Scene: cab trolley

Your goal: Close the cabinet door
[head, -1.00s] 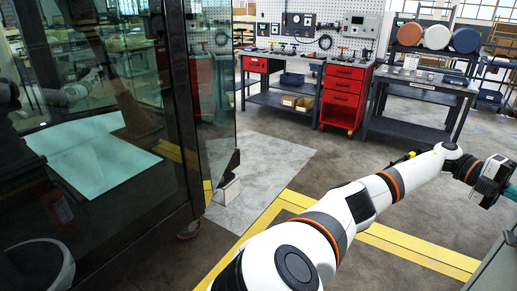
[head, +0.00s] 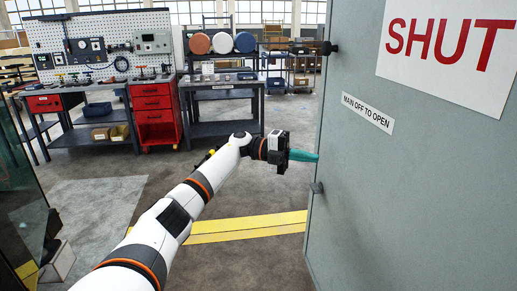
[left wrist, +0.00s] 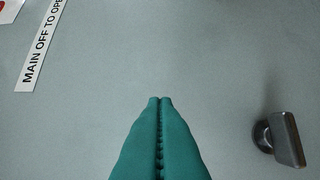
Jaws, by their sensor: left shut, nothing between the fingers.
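The cabinet door (head: 400,190) is a grey-green panel filling the right of the head view. It bears a "SHUT" sign (head: 450,45) and a "MAIN OFF TO OPEN" label (head: 367,112). My left gripper (head: 316,157) has its teal fingers shut and empty, pointing at the door near its left edge. In the left wrist view the fingertips (left wrist: 160,99) face the grey surface; I cannot tell whether they touch it. A metal handle (left wrist: 283,138) sits to their right there. My right gripper is not in view.
A dark glass panel (head: 22,215) stands at the left edge. A red drawer unit (head: 153,115) and a workbench (head: 220,95) stand at the back. Yellow floor stripes (head: 245,228) run below my left arm. The floor between is clear.

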